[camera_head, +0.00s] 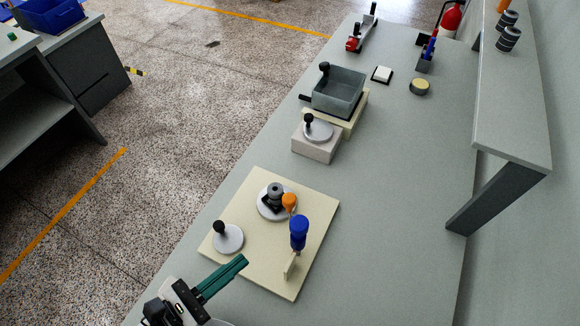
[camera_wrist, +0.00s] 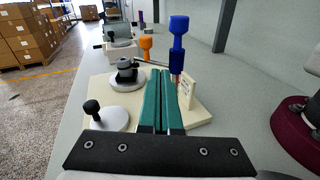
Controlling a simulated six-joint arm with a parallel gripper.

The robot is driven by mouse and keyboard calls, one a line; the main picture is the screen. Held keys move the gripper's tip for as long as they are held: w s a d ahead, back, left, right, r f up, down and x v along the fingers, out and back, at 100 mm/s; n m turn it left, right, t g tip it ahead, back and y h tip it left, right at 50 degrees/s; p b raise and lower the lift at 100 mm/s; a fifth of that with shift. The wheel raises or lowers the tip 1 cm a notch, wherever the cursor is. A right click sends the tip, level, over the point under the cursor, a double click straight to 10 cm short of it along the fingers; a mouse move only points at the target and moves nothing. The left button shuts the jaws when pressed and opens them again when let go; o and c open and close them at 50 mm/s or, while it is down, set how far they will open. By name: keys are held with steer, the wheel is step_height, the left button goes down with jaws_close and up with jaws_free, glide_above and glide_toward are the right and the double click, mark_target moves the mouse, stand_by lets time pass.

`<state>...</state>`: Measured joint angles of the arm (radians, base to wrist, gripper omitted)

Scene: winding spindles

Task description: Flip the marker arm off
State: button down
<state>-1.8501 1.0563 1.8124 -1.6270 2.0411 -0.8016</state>
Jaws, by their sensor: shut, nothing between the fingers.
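The cream board (camera_head: 318,208) lies on the grey bench. It carries a grey turntable disc (camera_head: 264,208) with a dark hub (camera_head: 275,190), and a smaller disc (camera_head: 230,241) with a black knob (camera_head: 219,227). An orange knob (camera_head: 289,201) stands beside the hub. A blue upright piece (camera_head: 299,232), apparently the marker, stands by a small cream plate (camera_head: 290,265); in the wrist view it (camera_wrist: 178,45) has a red lower part. Which part is the marker arm's lever is unclear. My green-fingered gripper (camera_head: 243,261) is shut and empty above the board's near part, apparently apart from everything.
Farther along the bench stand a grey bin (camera_head: 340,92), a white block (camera_head: 316,150) with a knobbed disc, and a yellow-topped round piece (camera_head: 420,86). A raised shelf (camera_head: 512,110) runs along the right.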

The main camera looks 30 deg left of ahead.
mark_target(284, 205)
steer(key=n+y, duration=0.1)
steer(key=s+a+n+t, duration=0.1)
steer(key=shift+a+n+y, duration=0.25)
steer(key=shift+n+y, duration=0.05)
steer(key=shift+y, duration=0.1)
steer(key=x, duration=1.4)
steer(key=shift+w+r, duration=0.1)
steer(key=shift+r, duration=0.05)
